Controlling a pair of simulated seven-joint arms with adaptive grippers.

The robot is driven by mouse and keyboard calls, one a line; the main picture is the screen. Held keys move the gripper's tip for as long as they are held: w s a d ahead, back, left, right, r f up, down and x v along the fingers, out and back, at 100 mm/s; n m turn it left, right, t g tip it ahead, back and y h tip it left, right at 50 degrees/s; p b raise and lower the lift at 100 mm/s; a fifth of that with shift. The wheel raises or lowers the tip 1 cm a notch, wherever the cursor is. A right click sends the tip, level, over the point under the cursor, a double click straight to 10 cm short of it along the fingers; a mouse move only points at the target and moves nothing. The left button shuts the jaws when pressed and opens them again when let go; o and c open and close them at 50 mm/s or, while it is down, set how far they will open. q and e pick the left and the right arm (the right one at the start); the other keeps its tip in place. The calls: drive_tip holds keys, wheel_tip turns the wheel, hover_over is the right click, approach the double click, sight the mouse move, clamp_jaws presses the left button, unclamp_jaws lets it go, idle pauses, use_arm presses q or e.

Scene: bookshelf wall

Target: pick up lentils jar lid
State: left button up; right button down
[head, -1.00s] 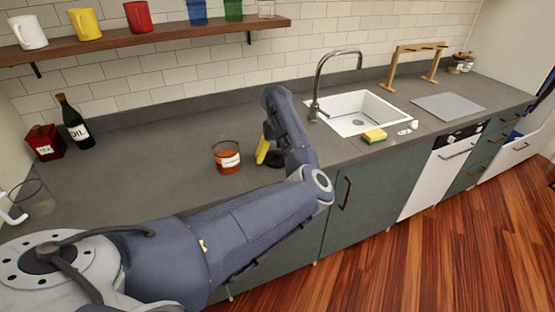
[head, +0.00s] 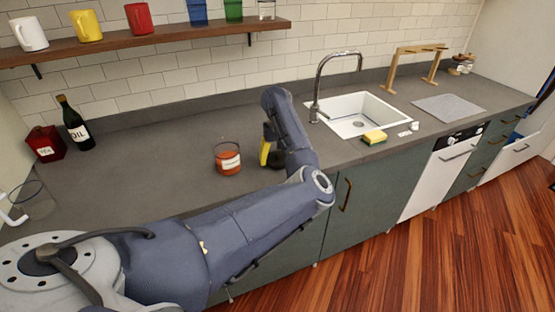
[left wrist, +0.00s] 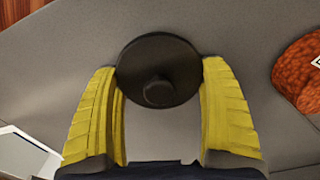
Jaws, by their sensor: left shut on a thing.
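The lentils jar (head: 228,160) is a clear jar with orange-red contents and a white label, standing on the counter; its orange side also shows at the right edge of the left wrist view (left wrist: 299,75). The dark round lid with a knob (left wrist: 158,72) is between the yellow fingers of my left gripper (left wrist: 160,95) in the left wrist view. The fingers are shut on the lid's sides. In the head view my left gripper (head: 266,152) is just right of the jar, low over the counter, and the lid is mostly hidden by my arm. My right gripper is not in view.
The grey counter (head: 160,165) is clear around the jar. A sink (head: 350,108) with a tap and a yellow-green sponge (head: 374,137) are to the right. An oil bottle (head: 74,122) and red tea tin (head: 46,143) stand at the left. A shelf with mugs is above.

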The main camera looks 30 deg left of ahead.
sight(277, 152)
use_arm(q)
wheel_tip(277, 152, up, 19)
drive_tip(key=s+a, duration=1.2)
drive_tip(key=a, duration=0.1)
wheel_tip(277, 152, down, 7)
drive_tip(key=shift+f, duration=0.2)
idle(0.5)
drive_tip(key=shift+f, duration=0.1)
idle(0.5)
drive_tip(key=o, duration=1.1)
